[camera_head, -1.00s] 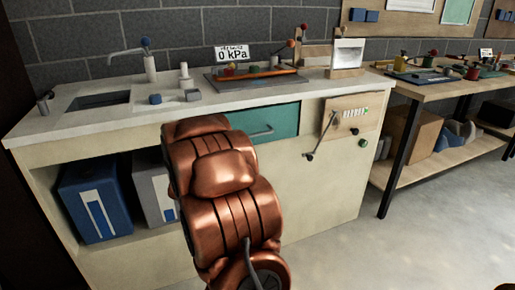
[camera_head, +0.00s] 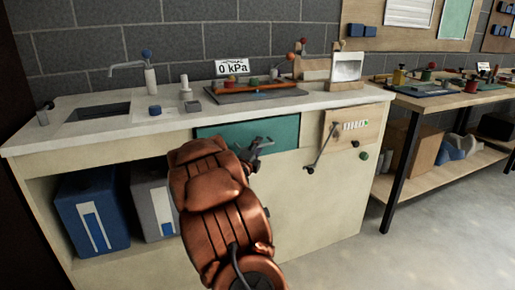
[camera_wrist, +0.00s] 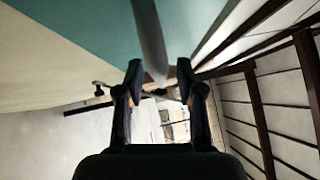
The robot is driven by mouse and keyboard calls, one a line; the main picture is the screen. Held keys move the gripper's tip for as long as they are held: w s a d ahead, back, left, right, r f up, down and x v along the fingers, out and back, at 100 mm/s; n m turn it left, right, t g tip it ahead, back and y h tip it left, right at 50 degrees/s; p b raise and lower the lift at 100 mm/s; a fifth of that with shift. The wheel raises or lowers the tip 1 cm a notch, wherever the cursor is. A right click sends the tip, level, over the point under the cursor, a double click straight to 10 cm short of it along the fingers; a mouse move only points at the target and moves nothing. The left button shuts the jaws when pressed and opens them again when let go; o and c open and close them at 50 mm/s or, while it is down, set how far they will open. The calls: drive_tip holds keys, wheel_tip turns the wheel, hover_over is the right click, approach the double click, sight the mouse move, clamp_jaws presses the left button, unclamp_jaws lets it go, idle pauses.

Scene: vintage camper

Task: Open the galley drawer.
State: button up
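The galley drawer has a teal front (camera_head: 225,135) below the counter and looks shut in the head view. Its front also fills the upper part of the wrist view (camera_wrist: 100,25). My gripper (camera_head: 264,145) is at the right half of the drawer front, and my copper arm covers part of its lower left. In the wrist view, the grey bar handle (camera_wrist: 150,40) runs down from the top edge to between the fingertips of my gripper (camera_wrist: 160,75). The fingers are apart, with gaps visible beside the bar. In the head view, my gripper mostly hides the handle.
A wooden panel (camera_head: 352,130) with a long lever (camera_head: 322,140) and a green knob (camera_head: 364,155) is right of the drawer. A blue container (camera_head: 92,210) stands in the open bay at left. A workbench (camera_head: 440,97) is further right. The floor (camera_head: 430,240) in front is clear.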

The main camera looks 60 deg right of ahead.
drive_tip(key=shift+w+d, duration=0.1)
drive_tip(key=shift+d, duration=0.1)
drive_tip(key=shift+c, duration=0.4)
clamp_jaws()
